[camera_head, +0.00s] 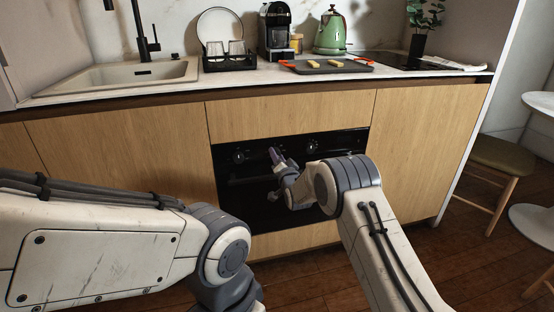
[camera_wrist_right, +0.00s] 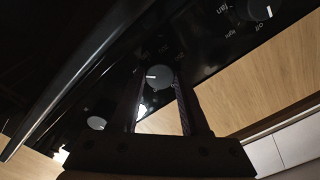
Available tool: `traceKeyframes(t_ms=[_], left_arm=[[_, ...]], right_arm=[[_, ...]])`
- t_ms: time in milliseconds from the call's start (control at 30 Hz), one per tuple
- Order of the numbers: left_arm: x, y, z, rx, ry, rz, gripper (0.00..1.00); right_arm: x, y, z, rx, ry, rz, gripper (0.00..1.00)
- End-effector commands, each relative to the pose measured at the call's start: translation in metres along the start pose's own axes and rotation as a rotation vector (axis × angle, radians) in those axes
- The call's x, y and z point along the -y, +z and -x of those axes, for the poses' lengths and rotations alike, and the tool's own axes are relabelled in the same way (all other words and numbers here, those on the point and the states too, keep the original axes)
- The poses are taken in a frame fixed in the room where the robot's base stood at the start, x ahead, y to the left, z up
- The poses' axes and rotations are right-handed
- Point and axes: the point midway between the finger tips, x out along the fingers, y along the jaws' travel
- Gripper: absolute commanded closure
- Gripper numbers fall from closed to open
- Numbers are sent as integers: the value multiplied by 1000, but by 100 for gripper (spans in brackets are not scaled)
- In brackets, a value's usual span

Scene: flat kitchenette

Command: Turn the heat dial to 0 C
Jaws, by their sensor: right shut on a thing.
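The black oven (camera_head: 250,205) is built into the wooden cabinets, with a row of dials on its front panel. My right gripper (camera_head: 276,156) is at the middle of this panel and covers the dial there. In the right wrist view, the two dark fingers of my right gripper (camera_wrist_right: 160,82) are shut on a round grey dial (camera_wrist_right: 158,73). A white mark on this dial points to the left of the picture. The small markings around it are too dim to read surely. My left arm shows at the lower left, but its gripper is out of the picture.
Another dial (camera_head: 239,156) sits left of the gripped one, and a dial (camera_head: 311,146) sits to its right. The right-hand dial (camera_wrist_right: 260,9) has fan, off and light labels. A dark oven handle (camera_head: 248,179) runs below the panel.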

Motion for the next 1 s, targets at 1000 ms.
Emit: traceKeyframes(t_ms=[1000], left_arm=[[2, 1, -20, 0, 0, 0, 25]], right_arm=[[1, 2, 0, 1, -1, 966, 100]])
